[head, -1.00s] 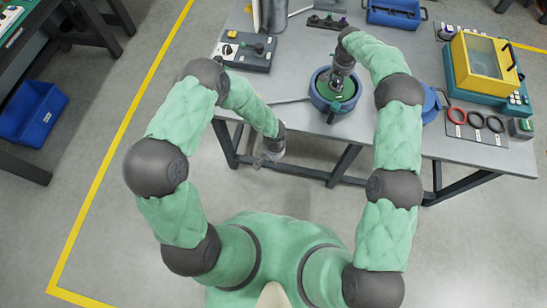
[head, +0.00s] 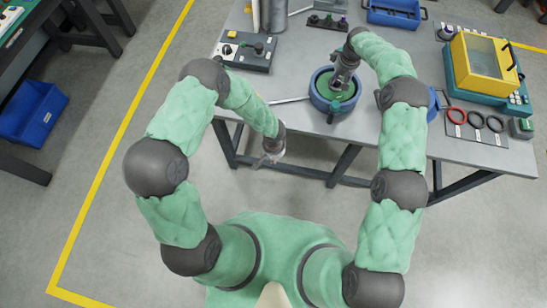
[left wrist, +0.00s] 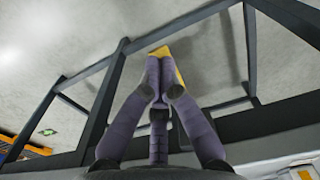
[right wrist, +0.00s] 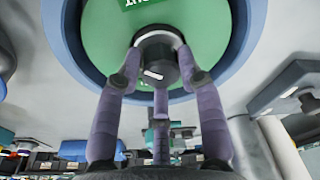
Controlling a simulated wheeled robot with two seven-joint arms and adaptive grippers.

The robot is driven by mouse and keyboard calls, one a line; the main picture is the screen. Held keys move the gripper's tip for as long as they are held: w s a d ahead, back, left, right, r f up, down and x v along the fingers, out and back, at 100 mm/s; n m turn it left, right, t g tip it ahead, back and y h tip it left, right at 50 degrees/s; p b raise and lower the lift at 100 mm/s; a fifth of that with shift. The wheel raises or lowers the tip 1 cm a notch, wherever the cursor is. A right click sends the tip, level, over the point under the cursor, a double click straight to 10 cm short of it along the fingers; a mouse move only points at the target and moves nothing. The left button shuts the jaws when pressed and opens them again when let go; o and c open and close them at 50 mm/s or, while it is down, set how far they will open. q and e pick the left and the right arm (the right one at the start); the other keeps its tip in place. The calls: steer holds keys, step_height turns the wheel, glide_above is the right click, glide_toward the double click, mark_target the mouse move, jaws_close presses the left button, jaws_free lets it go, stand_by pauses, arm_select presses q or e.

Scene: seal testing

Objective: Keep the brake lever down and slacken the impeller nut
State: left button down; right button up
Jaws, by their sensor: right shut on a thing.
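The blue round housing (head: 317,97) with a green inside stands at the table's front edge. My right gripper (head: 338,84) points down into it. In the right wrist view its fingers (right wrist: 155,62) are shut around the dark round impeller nut (right wrist: 158,73) at the middle of the green disc. A thin metal rod (head: 289,100), seemingly the brake lever, sticks out to the left of the housing; its outer end is by my left forearm. My left gripper (head: 268,160) is in front of the table edge, apart from the rod.
A grey control box (head: 244,54) stands left of the housing. A yellow and teal machine (head: 485,65) and a plate of rings (head: 477,123) are at the right. A blue tray (head: 393,14) lies at the back. Table legs and crossbars are near my left gripper.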

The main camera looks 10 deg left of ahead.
steer(key=n, duration=0.6)
steer(key=shift+a+n+g+y, duration=0.1)
steer(key=shift+n+g+y, duration=0.3)
steer(key=o, duration=1.2)
steer(key=m, duration=0.4)
steer(key=shift+t, duration=0.3)
steer(key=m, duration=0.3)
steer(key=shift+m+h, duration=0.4)
steer(key=m, duration=0.4)
steer(key=shift+m+t+h, duration=0.3)
steer(key=shift+h, duration=0.1)
arm_select(q)
steer(key=shift+w, duration=0.1)
arm_select(e)
steer(key=m, duration=0.3)
steer(key=shift+m+h, duration=0.3)
